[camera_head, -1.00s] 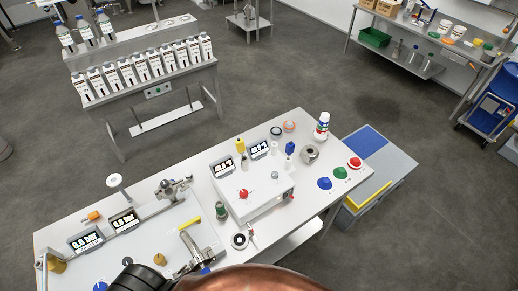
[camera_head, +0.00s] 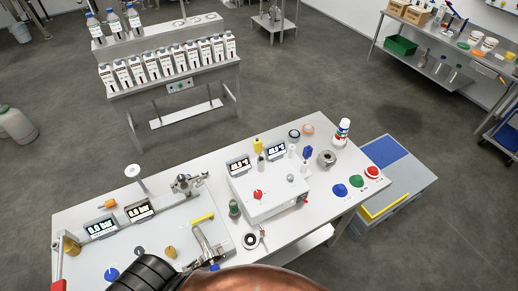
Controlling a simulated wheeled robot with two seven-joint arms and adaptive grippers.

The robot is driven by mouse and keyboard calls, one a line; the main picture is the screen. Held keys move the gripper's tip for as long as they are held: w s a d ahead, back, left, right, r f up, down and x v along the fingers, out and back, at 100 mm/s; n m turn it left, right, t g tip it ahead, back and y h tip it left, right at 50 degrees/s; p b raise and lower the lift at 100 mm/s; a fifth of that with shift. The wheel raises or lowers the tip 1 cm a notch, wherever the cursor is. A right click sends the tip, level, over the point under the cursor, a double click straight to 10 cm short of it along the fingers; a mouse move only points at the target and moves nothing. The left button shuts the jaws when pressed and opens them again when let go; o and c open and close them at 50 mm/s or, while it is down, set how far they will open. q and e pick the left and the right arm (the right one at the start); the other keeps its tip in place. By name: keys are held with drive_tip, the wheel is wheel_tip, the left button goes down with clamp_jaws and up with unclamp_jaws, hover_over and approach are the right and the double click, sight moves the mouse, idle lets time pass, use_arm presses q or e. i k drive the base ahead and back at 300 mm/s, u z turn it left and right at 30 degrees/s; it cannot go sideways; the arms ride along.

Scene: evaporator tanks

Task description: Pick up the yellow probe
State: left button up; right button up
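A small upright yellow piece (camera_head: 258,145), which looks like the yellow probe, stands at the back of the white box on the table, between two small digital displays (camera_head: 238,164). A blue piece (camera_head: 308,152) stands to its right. A flat yellow bar (camera_head: 203,218) lies on the left panel of the table. A black ribbed part (camera_head: 150,272) shows at the bottom edge, far from the yellow probe. I cannot make out the fingers of either gripper.
The white table (camera_head: 330,215) holds a white box (camera_head: 270,203) with a red knob, coloured buttons (camera_head: 356,181), a metal ring part (camera_head: 326,158) and a spray bottle (camera_head: 343,131). A bottle rack (camera_head: 170,75) stands behind. A grey and blue platform (camera_head: 400,185) is at right.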

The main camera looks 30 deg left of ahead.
sight(257, 144)
drive_tip(key=k, duration=1.3)
drive_tip(key=z, duration=0.55)
drive_tip(key=i, duration=0.75)
drive_tip(key=z, duration=0.45)
drive_tip(key=i, duration=0.75)
drive_tip(key=u, duration=1)
drive_tip(key=i, duration=0.8)
drive_tip(key=u, duration=0.95)
